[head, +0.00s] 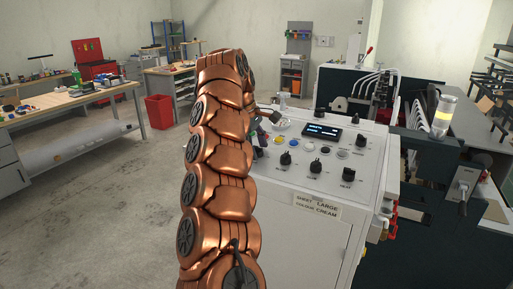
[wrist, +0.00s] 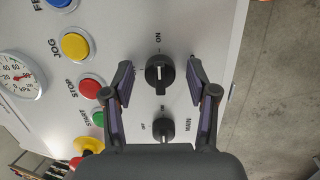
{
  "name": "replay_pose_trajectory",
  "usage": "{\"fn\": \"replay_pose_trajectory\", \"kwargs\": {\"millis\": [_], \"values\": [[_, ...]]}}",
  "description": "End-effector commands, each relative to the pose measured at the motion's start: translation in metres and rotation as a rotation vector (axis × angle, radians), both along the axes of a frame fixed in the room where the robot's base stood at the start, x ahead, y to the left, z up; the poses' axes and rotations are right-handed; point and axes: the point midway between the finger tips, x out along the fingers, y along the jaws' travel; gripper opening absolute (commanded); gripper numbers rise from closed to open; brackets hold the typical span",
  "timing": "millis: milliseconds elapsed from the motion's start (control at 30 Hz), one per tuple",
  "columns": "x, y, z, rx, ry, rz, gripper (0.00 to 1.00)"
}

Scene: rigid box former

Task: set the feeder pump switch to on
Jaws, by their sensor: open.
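In the wrist view a black rotary knob (wrist: 159,73) sits between the two fingers of my gripper (wrist: 160,82). The fingers are open, one on each side, with gaps to the knob. An ON label is printed above it in that view; its name label does not show, so I cannot tell whether it is the feeder pump switch. Its white mark runs up and down in the picture; which end points is unclear. A smaller black knob labelled MAIN (wrist: 162,131) is below it.
Yellow (wrist: 75,45), red (wrist: 90,88) and green (wrist: 98,119) buttons and a round gauge (wrist: 18,76) lie left of the knobs. More knobs, including one labelled HEAT (head: 348,173), and a display (head: 322,131) are on the panel. Floor is open at left.

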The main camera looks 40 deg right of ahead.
Motion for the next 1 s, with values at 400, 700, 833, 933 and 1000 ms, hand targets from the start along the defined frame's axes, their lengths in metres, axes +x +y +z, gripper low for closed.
{"fn": "replay_pose_trajectory", "kwargs": {"millis": [400,700,833,933,1000], "values": [[0.000,0.001,0.008,0.000,-0.001,-0.001,0.58],[0.005,0.013,0.012,0.001,-0.001,0.002,0.58],[0.010,0.023,0.012,0.000,-0.001,0.002,0.58],[0.016,0.035,0.012,0.000,-0.001,0.003,0.58],[0.020,0.046,0.012,0.000,-0.001,0.005,0.58]]}}
